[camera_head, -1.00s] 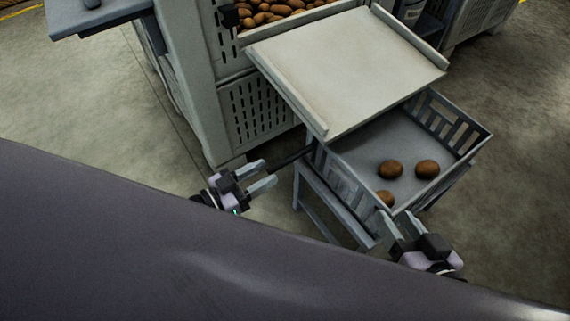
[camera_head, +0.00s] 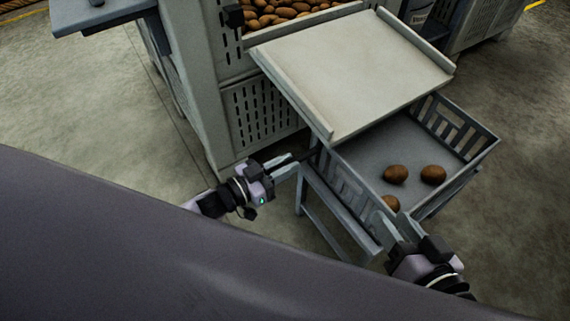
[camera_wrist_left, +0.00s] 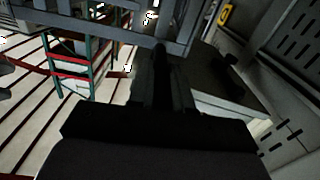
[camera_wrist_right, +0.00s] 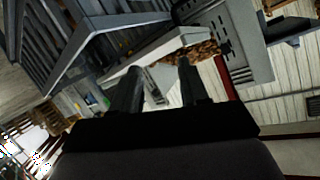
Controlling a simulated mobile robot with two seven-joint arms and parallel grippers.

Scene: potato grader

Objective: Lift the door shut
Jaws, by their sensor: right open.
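The door (camera_head: 350,72) is a pale flat panel with raised side edges. It hangs open, sloping down from the potato box toward the slatted crate. A dark bar (camera_head: 304,155) sticks out near its lower left corner. My left gripper (camera_head: 288,164) is at this bar, its fingers pointing along it; in the left wrist view the dark bar (camera_wrist_left: 160,62) runs up between the fingers. I cannot tell whether they grip it. My right gripper (camera_head: 399,228) is open at the crate's near corner, below the door; its fingers also show apart in the right wrist view (camera_wrist_right: 158,85).
The crate (camera_head: 478,150) holds three potatoes (camera_head: 396,174) and stands on a grey stand (camera_head: 335,215) under the door. Potatoes (camera_head: 283,12) fill the box (camera_head: 262,108) behind. A blue-grey shelf (camera_head: 100,14) juts out at upper left. Floor at left is clear.

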